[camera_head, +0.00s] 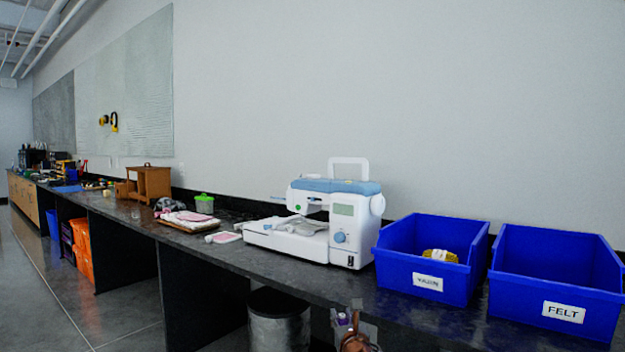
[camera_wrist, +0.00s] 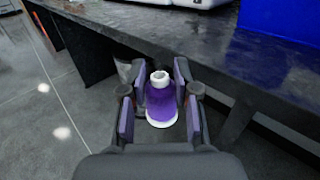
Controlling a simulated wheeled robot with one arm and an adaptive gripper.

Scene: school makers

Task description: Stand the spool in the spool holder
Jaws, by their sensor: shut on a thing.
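The spool (camera_wrist: 161,102) is purple with a white top and a wide white base. In the wrist view it stands between the purple-padded fingers of my gripper (camera_wrist: 159,80), which is shut on it. My gripper holds it in front of the dark counter (camera_wrist: 222,62), over the grey floor. In the head view, a small partial view of what looks like my gripper (camera_head: 347,328) shows at the bottom edge, before the counter front. I cannot make out a spool holder for certain in either view.
A white and blue sewing machine (camera_head: 338,225) stands on the counter. Right of it are two blue bins, one holding yellow yarn (camera_head: 430,283) and one labelled FELT (camera_head: 555,305). A wooden cabinet (camera_head: 150,183) stands farther left. A metal bin (camera_head: 278,325) is under the counter.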

